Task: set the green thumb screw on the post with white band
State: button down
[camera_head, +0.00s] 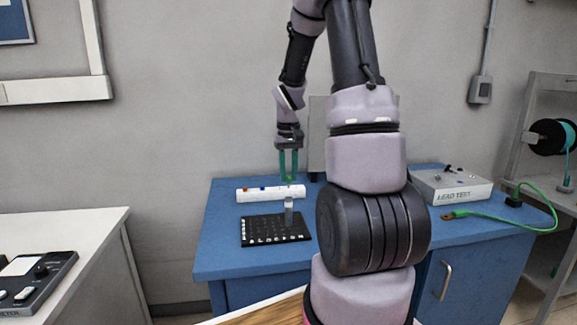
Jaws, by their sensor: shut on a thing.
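My gripper (289,178) points straight down above the blue bench, its two teal fingers shut on the small green thumb screw (290,181). The screw shows only as a bright green spot at the fingertips, just above the right part of a long white block (270,196). Too little detail shows to pick out the post with the white band. I cannot tell whether the screw touches anything below it.
A black lettered tray (262,238) lies in front of the white block. A small grey upright piece (288,209) stands at its back edge. A grey lead test box (449,187) and a green cable (500,215) occupy the right of the blue bench (218,255).

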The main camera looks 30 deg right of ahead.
jog(key=shift+f, duration=0.3)
jog(key=shift+f, duration=1)
jog(key=shift+f, duration=0.45)
dwell(0.7)
jog(key=m, duration=0.5)
jog(key=c, duration=0.6)
grip_release()
jog(key=shift+o, duration=0.2)
